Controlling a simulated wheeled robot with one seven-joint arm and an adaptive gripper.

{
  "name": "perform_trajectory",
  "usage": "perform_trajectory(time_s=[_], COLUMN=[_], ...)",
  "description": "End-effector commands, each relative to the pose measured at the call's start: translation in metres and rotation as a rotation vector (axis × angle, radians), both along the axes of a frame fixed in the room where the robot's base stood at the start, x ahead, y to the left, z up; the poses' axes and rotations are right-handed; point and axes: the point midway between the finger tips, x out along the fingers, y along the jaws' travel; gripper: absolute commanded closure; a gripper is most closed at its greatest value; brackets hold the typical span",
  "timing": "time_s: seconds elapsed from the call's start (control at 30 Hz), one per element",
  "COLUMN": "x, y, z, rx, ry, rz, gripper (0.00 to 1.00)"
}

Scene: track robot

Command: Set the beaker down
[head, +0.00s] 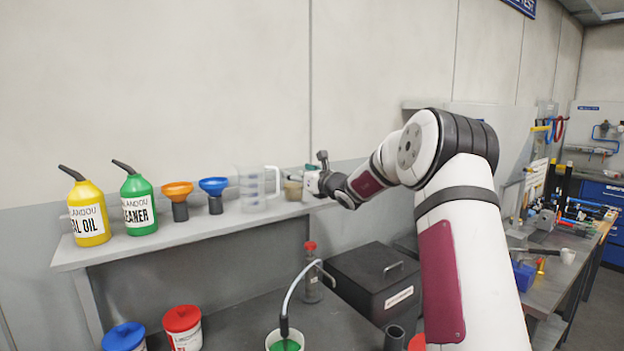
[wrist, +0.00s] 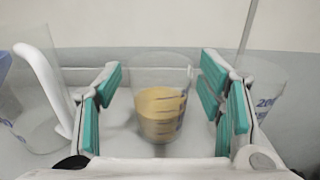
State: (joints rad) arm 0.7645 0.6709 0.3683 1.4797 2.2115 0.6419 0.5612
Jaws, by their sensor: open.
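A clear beaker (wrist: 160,112) with a yellowish-tan content stands upright on the shelf (head: 225,225). In the head view the beaker (head: 293,190) is at the shelf's right part, just left of my gripper (head: 308,183). In the wrist view my gripper (wrist: 163,100) is open, with its teal pads to the left and right of the beaker. There is a visible space between the pads and the glass, so the beaker is not gripped. Its base appears to rest on the shelf surface.
A clear measuring jug (head: 258,188) with a white handle stands close left of the beaker. Another clear vessel with markings (wrist: 264,95) is at the right in the wrist view. Funnels (head: 213,190) and bottles (head: 138,203) line the shelf further left. A dark box (head: 372,280) sits below.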

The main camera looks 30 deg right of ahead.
Motion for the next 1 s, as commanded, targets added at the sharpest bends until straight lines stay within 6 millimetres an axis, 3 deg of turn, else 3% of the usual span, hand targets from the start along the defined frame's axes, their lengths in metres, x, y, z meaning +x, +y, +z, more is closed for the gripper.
perform_trajectory(time_s=[0.2, 0.4, 0.73, 0.87, 0.97, 1.0], x=[-0.046, -0.075, -0.086, -0.09, -0.106, -0.118], y=[-0.003, -0.004, 0.001, 0.046, 0.118, 0.152], z=[0.001, 0.0, 0.002, 0.013, 0.023, 0.026], rx=[-0.002, -0.002, -0.012, -0.134, -0.345, -0.453], ry=[0.001, 0.001, 0.001, 0.021, 0.05, 0.062], rz=[-0.002, -0.002, 0.009, 0.103, 0.26, 0.339], gripper=[0.38, 0.38, 0.38, 0.38, 0.38, 0.38])
